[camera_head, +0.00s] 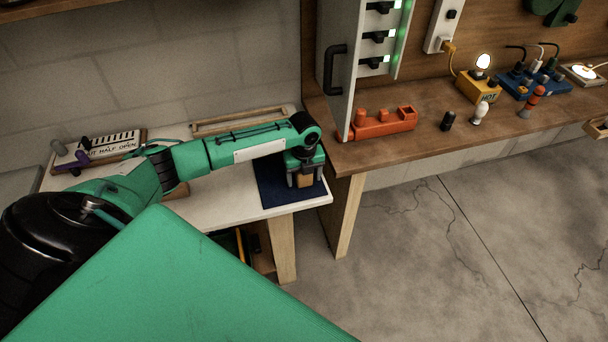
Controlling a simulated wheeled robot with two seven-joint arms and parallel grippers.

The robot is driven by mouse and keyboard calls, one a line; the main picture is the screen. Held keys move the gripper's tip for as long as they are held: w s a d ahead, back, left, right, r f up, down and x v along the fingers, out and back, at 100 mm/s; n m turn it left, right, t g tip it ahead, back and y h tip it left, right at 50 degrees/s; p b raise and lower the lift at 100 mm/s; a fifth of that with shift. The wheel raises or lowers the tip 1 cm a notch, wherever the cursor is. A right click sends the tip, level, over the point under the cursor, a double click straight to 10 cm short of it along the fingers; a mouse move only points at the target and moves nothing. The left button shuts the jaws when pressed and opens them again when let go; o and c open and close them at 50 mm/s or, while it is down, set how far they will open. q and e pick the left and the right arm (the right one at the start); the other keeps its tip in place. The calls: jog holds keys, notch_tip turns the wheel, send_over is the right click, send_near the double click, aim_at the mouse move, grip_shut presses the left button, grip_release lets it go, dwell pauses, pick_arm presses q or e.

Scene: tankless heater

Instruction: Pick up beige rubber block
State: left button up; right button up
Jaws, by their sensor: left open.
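The beige rubber block (305,181) stands on a dark blue mat (281,197) at the right end of the white table. My left gripper (305,178) points down over the block, with its fingers on either side of it. The gripper is open; whether a finger touches the block cannot be told. The block's upper part is hidden by the gripper. My right gripper is not in view.
A wooden bench (400,150) stands close at the right, with an orange holder (384,124) and a grey cabinet (345,70) on it. A wooden tray (238,121) lies behind my left arm.

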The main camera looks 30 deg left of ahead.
pick_arm(q)
jog(key=c, duration=1.2)
jog(key=shift+c, duration=0.4)
jog(key=shift+r, duration=0.15)
